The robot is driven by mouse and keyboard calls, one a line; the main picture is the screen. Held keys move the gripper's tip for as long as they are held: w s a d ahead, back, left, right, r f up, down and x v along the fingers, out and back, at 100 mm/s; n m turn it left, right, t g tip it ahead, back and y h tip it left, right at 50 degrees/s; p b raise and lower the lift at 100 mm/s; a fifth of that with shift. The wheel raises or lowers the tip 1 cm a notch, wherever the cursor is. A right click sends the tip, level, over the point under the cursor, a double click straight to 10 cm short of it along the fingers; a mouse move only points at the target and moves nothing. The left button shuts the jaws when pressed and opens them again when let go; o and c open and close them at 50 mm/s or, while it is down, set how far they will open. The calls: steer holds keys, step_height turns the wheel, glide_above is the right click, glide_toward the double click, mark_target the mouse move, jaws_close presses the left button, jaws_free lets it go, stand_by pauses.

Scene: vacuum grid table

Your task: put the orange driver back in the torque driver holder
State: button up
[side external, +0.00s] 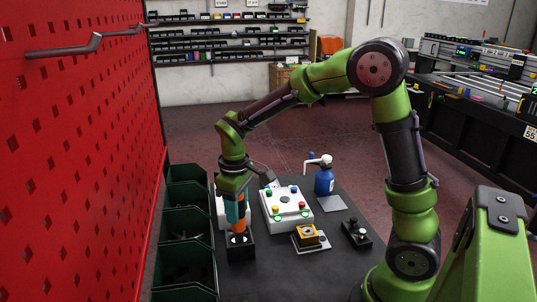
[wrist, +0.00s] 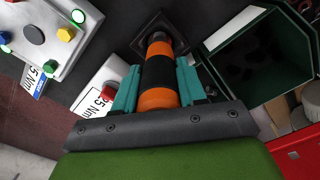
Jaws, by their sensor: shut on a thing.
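The orange driver (wrist: 158,98) has orange and black bands and stands about upright between my teal fingers. My gripper (wrist: 160,78) is shut on it. In the side view, my gripper (side external: 235,207) points down and the orange lower part of the driver (side external: 239,227) shows below the fingers. The torque driver holder (side external: 241,251) is a black block directly under the driver. In the wrist view, the driver's far end meets the dark square holder (wrist: 148,22). I cannot tell how deep the tip sits, as its lower end is hidden.
A white box with coloured buttons (side external: 287,207) stands right of the holder. A white unit with a red button (wrist: 97,80) is close beside my fingers. Dark green bins (side external: 187,225) line the left. A blue bottle (side external: 324,181) and a yellow part (side external: 308,235) stand farther right.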

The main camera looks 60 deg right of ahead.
steer(key=shift+f, duration=0.5)
steer(key=o, duration=1.2)
steer(key=shift+c, duration=0.2)
